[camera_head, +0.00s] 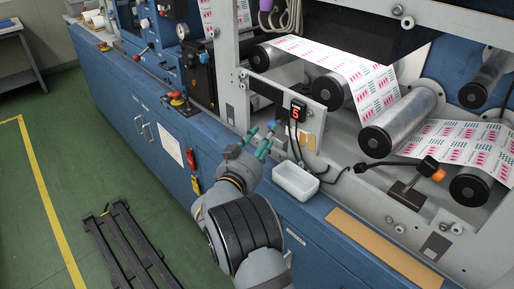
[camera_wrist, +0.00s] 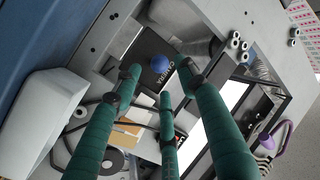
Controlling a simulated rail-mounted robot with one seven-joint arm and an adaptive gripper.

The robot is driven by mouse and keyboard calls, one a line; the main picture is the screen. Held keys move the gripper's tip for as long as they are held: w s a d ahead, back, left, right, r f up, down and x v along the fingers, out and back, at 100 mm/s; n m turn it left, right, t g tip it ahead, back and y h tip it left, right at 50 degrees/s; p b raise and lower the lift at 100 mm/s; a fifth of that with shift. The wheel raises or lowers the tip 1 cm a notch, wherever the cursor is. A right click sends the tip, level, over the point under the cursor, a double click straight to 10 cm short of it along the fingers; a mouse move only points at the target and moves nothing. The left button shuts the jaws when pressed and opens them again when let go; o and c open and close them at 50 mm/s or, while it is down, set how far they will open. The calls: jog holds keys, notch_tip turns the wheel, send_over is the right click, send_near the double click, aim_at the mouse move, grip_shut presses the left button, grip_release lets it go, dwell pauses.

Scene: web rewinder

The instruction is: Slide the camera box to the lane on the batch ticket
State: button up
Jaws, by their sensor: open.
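The camera box (camera_wrist: 145,48) shows in the wrist view as a dark face lettered CAMERA with a round blue knob (camera_wrist: 160,64). In the head view the blue knob (camera_head: 272,125) shows just beyond my fingertips, and the box is hard to make out. My gripper (camera_head: 261,139) has green fingers spread open and empty. In the wrist view the fingers (camera_wrist: 158,88) point toward the knob, with the knob between them; I cannot tell if any touches it. A red display (camera_head: 298,113) reads 5. A white sheet (camera_head: 170,143) hangs on the cabinet front; its print is unreadable.
A white open bin (camera_head: 295,181) stands right of my gripper, and looms left in the wrist view (camera_wrist: 40,120). Black cables (camera_head: 335,172) run beside it. Printed web (camera_head: 350,75) passes over rollers behind.

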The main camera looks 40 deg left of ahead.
jog(key=v, duration=0.6)
jog(key=shift+s+d, duration=0.2)
